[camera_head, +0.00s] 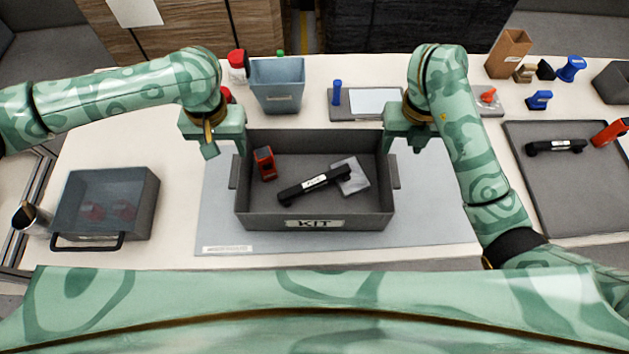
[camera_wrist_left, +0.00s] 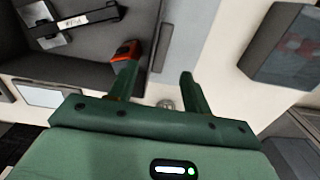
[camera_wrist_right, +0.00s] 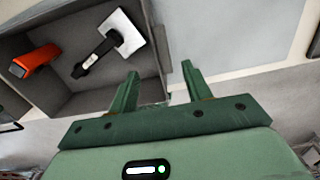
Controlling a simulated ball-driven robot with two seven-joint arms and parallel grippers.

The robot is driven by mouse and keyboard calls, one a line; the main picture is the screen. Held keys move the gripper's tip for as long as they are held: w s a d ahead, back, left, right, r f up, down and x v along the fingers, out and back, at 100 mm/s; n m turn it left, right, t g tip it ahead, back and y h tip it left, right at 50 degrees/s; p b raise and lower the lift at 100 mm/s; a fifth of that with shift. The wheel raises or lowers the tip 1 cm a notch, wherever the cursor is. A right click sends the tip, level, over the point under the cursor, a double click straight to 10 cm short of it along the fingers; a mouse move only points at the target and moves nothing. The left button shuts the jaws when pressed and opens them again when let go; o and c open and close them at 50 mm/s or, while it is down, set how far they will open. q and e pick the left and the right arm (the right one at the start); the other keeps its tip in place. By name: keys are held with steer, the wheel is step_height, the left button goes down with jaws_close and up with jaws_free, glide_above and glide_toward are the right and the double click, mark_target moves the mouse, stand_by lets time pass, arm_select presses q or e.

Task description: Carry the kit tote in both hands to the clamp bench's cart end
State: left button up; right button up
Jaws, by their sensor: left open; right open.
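The kit tote (camera_head: 315,208), a dark grey open box labelled KIT, stands on a grey mat on the bench. Inside lie a black bar with a white label (camera_head: 314,185), a red-and-black block (camera_head: 265,163) and a pale flat piece (camera_head: 350,176). My left gripper (camera_head: 225,151) is open at the tote's far left corner; my right gripper (camera_head: 402,148) is open at its far right corner. The left wrist view shows the tote's side wall (camera_wrist_left: 150,22) ahead between the fingers; the right wrist view shows the opposite wall (camera_wrist_right: 154,45) similarly. Neither visibly grips it.
A dark lidded bin (camera_head: 105,200) stands left of the mat (camera_head: 430,220). Behind the tote are a blue-grey bin (camera_head: 277,85) and a tray with a white panel (camera_head: 375,101). A grey tray (camera_head: 570,190) with a black bar lies right. The mat beside the tote is clear.

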mark_target(236, 169)
arm_select(q)
step_height(236, 169, down, 9)
steer(key=shift+f, duration=0.15)
arm_select(e)
steer(key=f, duration=0.9)
steer(key=shift+s+d+f, duration=0.1)
steer(key=shift+s+f, duration=0.1)
steer(key=shift+f, duration=0.05)
arm_select(q)
jaws_close()
arm_select(e)
jaws_close()
steer(key=shift+r, duration=0.1)
